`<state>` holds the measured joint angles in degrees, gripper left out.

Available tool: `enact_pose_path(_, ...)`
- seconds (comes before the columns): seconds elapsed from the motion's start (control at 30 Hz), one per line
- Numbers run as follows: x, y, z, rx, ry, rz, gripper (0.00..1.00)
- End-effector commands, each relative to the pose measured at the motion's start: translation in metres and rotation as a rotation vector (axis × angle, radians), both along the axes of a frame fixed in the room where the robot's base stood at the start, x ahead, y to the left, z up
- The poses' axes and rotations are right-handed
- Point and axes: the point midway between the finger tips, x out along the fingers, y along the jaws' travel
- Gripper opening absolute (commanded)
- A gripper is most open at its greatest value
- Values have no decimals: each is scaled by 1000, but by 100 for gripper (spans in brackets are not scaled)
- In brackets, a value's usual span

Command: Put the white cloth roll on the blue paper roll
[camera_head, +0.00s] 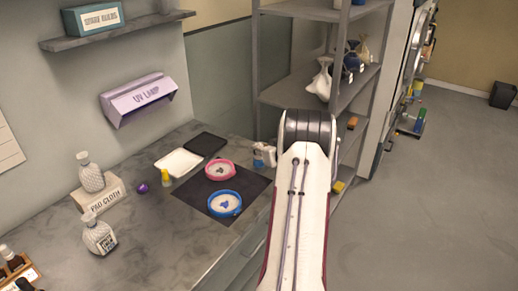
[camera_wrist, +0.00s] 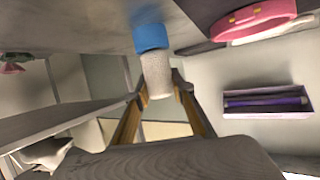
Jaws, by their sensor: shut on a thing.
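The white cloth roll (camera_wrist: 157,76) is between the two fingers of my gripper (camera_wrist: 160,88) in the wrist view; the gripper is shut on it. The blue paper roll (camera_wrist: 150,37) is at the far end of the white roll, against the counter surface, in line with it. The two rolls meet in the picture; I cannot tell whether they touch. In the head view the white roll (camera_head: 268,152) shows small beside my arm, with the blue roll (camera_head: 258,163) at its lower left. My arm hides most of the gripper there.
A pink-rimmed dish (camera_head: 220,170) and a blue-rimmed dish (camera_head: 224,203) stand on a dark mat (camera_head: 250,190) left of the rolls. A grey shelf rack (camera_head: 286,92) stands behind.

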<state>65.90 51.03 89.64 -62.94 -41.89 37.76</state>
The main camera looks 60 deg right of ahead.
Motion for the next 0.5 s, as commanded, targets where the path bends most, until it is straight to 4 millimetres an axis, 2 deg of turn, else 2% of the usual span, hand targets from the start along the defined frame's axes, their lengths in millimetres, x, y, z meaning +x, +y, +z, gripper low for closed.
enact_pose_path(0.47,0,0,-4,-1,-1,-1,12)
enact_pose_path(0.5,0,0,-4,-2,0,-1,31)
